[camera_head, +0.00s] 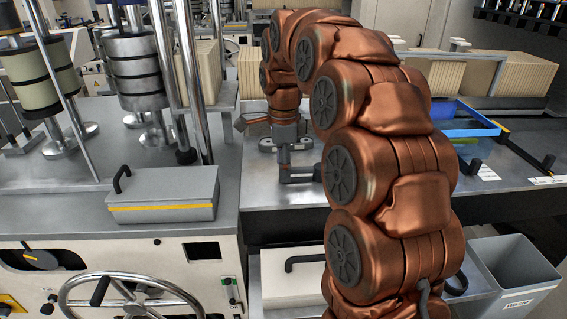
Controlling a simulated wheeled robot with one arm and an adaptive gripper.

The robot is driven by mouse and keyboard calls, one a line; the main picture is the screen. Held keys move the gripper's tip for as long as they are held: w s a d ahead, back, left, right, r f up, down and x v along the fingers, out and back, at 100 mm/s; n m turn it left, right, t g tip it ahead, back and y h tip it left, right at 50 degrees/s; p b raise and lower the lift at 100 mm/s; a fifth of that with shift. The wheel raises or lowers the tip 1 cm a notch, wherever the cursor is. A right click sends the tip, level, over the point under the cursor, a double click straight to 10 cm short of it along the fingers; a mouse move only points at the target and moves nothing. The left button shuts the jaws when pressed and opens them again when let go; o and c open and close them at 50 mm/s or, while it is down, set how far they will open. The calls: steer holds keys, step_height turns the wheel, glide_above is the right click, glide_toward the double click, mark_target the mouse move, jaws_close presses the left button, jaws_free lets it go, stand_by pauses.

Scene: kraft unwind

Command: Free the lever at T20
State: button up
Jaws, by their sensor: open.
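My copper-coloured arm rises from the bottom and curves over at the top. My dark grey gripper (284,148) hangs down above the grey metal table behind the arm. It is open, and I see nothing held in it. A round metal disc (268,145) lies close by or beneath it; contact cannot be told. No T20 label is readable, so I cannot tell which lever is meant. A dark lever-like knob (30,257) shows on the cream machine front at the lower left. A black bar (520,153) sticks out at the right.
A grey lidded box (163,194) with a yellow stripe stands on the left machine top. Chrome posts and stacked rolls (133,72) rise behind it. A handwheel (130,300) is at bottom left, a grey bin (515,275) at bottom right. A blue-edged tray (468,131) lies right.

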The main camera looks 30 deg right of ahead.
jaws_close()
stand_by(0.7)
